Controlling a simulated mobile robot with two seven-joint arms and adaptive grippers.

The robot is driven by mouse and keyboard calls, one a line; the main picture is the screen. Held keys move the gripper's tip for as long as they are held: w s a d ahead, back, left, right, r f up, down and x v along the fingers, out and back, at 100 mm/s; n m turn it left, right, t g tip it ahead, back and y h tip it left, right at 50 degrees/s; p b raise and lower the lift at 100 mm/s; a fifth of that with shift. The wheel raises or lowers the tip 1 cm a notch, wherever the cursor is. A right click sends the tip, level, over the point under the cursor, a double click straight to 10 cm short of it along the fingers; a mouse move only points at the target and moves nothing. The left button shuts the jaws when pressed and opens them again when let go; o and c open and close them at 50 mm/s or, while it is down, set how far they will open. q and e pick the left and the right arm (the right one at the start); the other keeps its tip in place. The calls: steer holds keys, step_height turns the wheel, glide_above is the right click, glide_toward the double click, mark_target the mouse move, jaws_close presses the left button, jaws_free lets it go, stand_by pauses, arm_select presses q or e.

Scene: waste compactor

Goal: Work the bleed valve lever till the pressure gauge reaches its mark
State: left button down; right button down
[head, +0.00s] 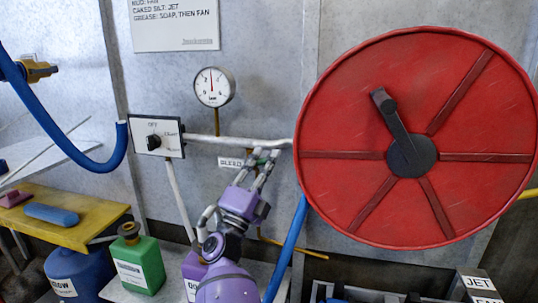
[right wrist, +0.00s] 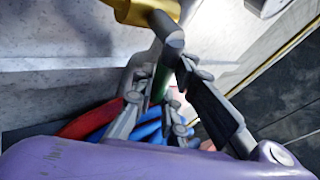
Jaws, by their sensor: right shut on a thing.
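The round white pressure gauge (head: 214,86) is on the wall above the grey pipe, its needle pointing nearly straight up. Its mark is too small to make out. A label reading BLEED (head: 231,162) is below the pipe. My right gripper (head: 265,156) is at the pipe just right of this label, its fingers shut on the bleed valve lever. In the right wrist view, the grey lever (right wrist: 166,46) reaches from a brass fitting (right wrist: 150,10) to between the fingers, which partly hide it. The lever is hidden by the gripper in the head view. My left gripper is not in view.
A large red hose reel (head: 340,115) with a dark crank is close right of my right gripper. A selector switch (head: 153,141) is to the left. Blue hoses (head: 288,250) hang on both sides. A green jug (head: 139,260) stands lower left, near a yellow shelf (head: 85,222).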

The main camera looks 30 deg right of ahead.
steer(key=n+t+p, duration=0.1)
steer(key=r+n+t+y, duration=0.1)
steer(key=n, duration=0.1)
steer(key=shift+w+a+r+n+p, duration=0.1)
steer(key=shift+r+n+p, duration=0.05)
steer(key=shift+n+p, duration=0.2)
steer(key=shift+n+t, duration=0.35)
steer(key=shift+t, duration=0.25)
steer(key=shift+w+a+y, duration=0.1)
steer(key=shift+y, duration=0.2)
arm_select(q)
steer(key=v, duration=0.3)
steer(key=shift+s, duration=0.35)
arm_select(e)
steer(key=c, duration=1.8)
jaws_free()
steer(key=shift+o, duration=0.3)
steer(key=shift+f, duration=0.2)
steer(key=shift+a+f, duration=0.15)
steer(key=shift+f, duration=0.05)
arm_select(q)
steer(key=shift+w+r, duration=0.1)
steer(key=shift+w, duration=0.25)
arm_select(e)
steer(key=v, duration=1.1)
steer(key=shift+s+f, duration=0.15)
steer(key=shift+s, duration=0.05)
